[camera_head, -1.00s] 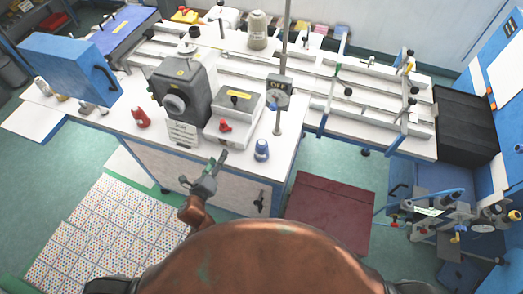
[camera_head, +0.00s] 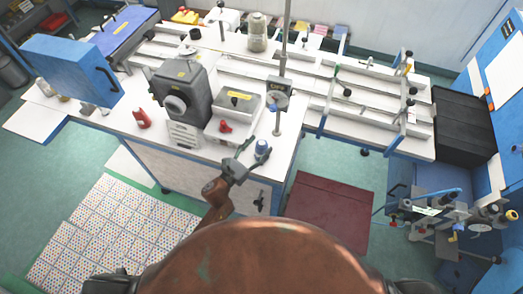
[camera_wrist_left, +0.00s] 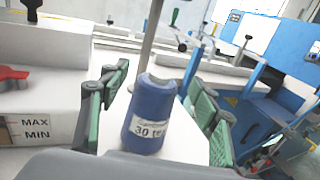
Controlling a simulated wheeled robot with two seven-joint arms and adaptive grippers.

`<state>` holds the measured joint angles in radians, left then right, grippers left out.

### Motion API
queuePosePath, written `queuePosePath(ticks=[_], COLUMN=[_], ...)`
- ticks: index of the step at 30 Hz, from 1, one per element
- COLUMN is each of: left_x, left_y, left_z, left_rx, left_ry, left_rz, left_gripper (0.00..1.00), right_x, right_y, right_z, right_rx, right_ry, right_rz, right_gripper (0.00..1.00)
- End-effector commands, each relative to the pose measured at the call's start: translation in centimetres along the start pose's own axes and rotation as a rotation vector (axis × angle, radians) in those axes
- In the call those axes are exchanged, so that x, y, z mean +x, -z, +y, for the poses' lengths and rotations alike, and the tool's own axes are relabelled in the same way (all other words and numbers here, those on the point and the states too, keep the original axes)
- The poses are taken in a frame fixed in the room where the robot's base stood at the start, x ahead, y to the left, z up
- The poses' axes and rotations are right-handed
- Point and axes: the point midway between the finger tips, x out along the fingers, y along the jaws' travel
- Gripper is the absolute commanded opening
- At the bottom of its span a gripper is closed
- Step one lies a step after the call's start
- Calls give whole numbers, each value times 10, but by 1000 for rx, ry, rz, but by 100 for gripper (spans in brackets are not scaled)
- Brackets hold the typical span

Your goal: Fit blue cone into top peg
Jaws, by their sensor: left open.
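The blue cone (camera_head: 262,147) stands upright on the white table near its front edge. My left gripper (camera_head: 251,157) is open just in front of it, its fingers pointing at it. In the left wrist view the blue cone (camera_wrist_left: 152,112) shows large between the two green-padded fingers, with a white label reading 30. Gaps show between it and the pads; I cannot tell whether the fingertips reach past it. A thin vertical pole (camera_head: 286,45) rises behind; I cannot make out which part is the top peg. My right gripper is out of view.
A grey machine (camera_head: 180,92) and a white tray with a red knob (camera_head: 225,126) stand left of the cone. A red bottle-like item (camera_head: 142,118) and a beige cone (camera_head: 257,32) are on the table. A dark red mat (camera_head: 330,210) lies on the floor.

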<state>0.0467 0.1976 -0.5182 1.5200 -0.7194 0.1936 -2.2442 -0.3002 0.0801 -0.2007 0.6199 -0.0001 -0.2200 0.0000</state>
Motion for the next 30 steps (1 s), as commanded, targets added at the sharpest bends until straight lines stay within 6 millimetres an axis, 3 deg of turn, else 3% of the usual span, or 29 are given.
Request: queuePosePath(ticks=[4,12,30], left_x=[16,19,18], left_y=[-1,0,0], left_z=[0,1,1], left_rx=[-1,-2,-2], left_ry=[0,-1,-1], left_rz=[0,1,1], left_gripper=[57,57,16], right_x=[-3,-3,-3], right_y=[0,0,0], right_z=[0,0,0], right_rx=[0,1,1], right_ry=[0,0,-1], right_rz=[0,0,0], right_gripper=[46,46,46])
